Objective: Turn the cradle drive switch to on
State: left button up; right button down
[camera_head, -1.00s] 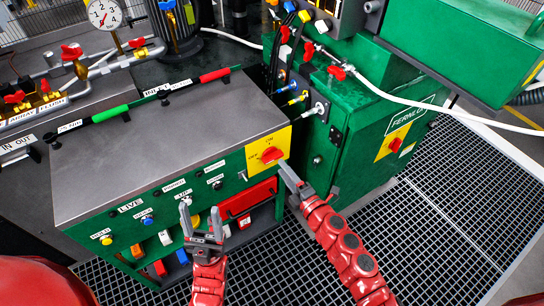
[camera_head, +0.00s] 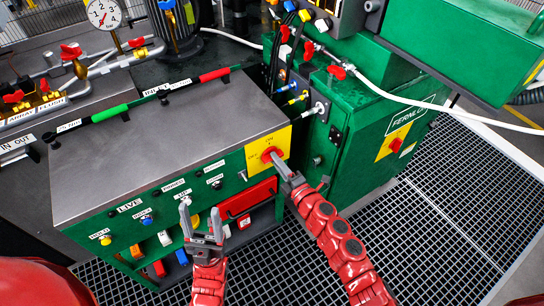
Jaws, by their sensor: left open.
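A red rotary switch (camera_head: 268,153) sits on a yellow plate (camera_head: 254,158) at the right end of the green console's front. The plate has small OFF and ON labels, OFF on the left and ON at the top. My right gripper (camera_head: 279,164) has a grey finger at the switch's lower right edge, seemingly touching it and hiding part of it. Whether its jaws are apart or closed is unclear. My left gripper (camera_head: 202,222) is open and empty, in front of the console's lower buttons.
A second red switch on a yellow plate (camera_head: 398,142) is on the green cabinet to the right. Grating floor (camera_head: 450,200) is open at the right.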

dwell(0.3)
jog(key=m+p, duration=0.4)
jog(key=shift+m, duration=0.3)
dwell(0.3)
